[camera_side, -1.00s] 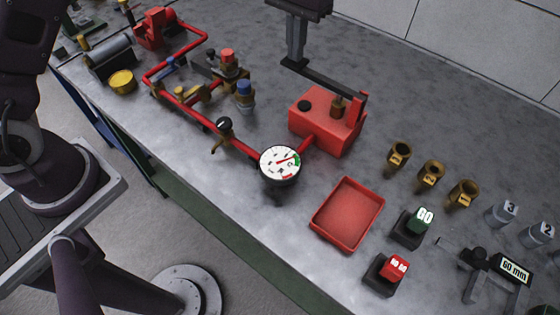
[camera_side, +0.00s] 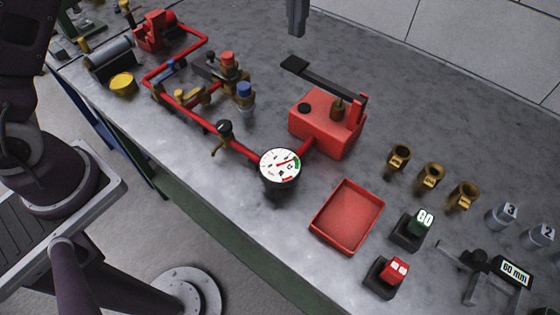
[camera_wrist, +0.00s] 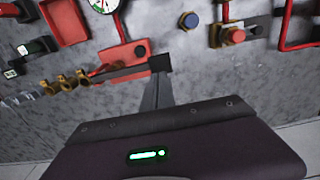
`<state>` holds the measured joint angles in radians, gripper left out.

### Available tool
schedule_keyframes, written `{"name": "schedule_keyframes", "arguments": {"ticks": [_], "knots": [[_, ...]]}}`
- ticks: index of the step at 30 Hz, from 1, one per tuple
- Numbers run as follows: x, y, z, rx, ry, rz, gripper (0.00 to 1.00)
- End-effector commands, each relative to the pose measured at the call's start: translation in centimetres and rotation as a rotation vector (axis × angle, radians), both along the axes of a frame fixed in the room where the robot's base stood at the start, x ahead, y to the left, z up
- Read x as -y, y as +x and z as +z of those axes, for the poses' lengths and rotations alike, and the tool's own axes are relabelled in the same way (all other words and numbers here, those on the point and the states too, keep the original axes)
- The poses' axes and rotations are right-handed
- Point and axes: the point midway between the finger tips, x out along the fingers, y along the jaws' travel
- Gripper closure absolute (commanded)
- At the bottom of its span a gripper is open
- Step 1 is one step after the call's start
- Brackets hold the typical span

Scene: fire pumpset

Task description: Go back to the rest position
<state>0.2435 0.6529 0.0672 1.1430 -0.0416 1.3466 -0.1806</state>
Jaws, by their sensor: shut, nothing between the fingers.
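My gripper (camera_side: 297,30) is at the top of the side view, shut and empty, raised above the black lever (camera_side: 322,78) of the red pump box (camera_side: 322,128) and apart from it. In the wrist view my gripper (camera_wrist: 157,98) points down toward the bench, with the dark lever end (camera_wrist: 160,63) showing behind its tips. The red pump box (camera_wrist: 125,55) also shows there. The gauge (camera_side: 280,165) stands left of the box, joined to it by red pipe.
Red pipework with valves (camera_side: 228,72) runs to the back left. A red tray (camera_side: 347,215), GO button (camera_side: 414,228), red button (camera_side: 388,274), brass cups (camera_side: 431,175) and a 60 mm gauge tool (camera_side: 500,272) lie to the right. The bench behind the lever is clear.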

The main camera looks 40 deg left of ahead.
Motion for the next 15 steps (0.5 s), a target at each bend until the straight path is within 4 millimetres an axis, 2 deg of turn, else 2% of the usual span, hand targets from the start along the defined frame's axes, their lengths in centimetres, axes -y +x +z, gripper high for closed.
{"name": "schedule_keyframes", "arguments": {"ticks": [4, 7, 8, 9, 11, 13, 15], "knots": [[-0.4, -0.5, 0.8, 0.011, -0.004, 0.002, 1.0], [-2.1, -3.2, 4.3, 0.066, -0.02, 0.01, 1.0], [-2.8, -4.6, 5.6, 0.092, -0.027, 0.012, 1.0], [-3.9, -6.8, 7.3, 0.129, -0.034, 0.014, 1.0], [-5.3, -10.6, 9.2, 0.188, -0.042, 0.013, 1.0], [-6.8, -15.2, 10.3, 0.257, -0.044, 0.013, 1.0], [-7.9, -19.7, 10.3, 0.323, -0.04, 0.011, 1.0]]}}
